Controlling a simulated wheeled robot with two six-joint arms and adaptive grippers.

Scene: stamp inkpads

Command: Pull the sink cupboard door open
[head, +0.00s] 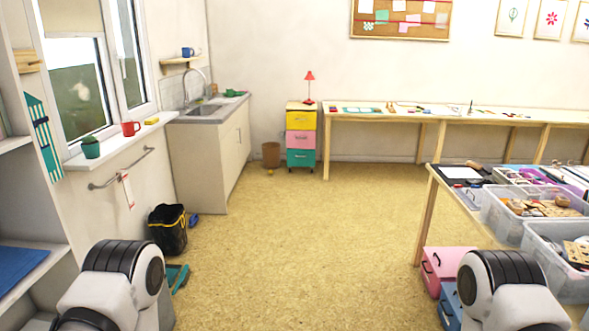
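The sink cupboard (201,163) stands against the left wall, across the room, with a grey worktop (211,112) and a sink with a curved tap (203,80). Its doors (236,144) face right and show at a steep angle; they look shut. A small handle is too small to make out well. Parts of both my arms show at the bottom left and bottom right, far from the cupboard. Neither gripper is in view.
The cork-coloured floor (290,230) is open through the middle. A black bin bag (168,230) stands by the left wall, in front of the cupboard. A drawer unit (301,138) and bin (271,154) stand beyond it. A worktable (432,210) with plastic boxes stands at right.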

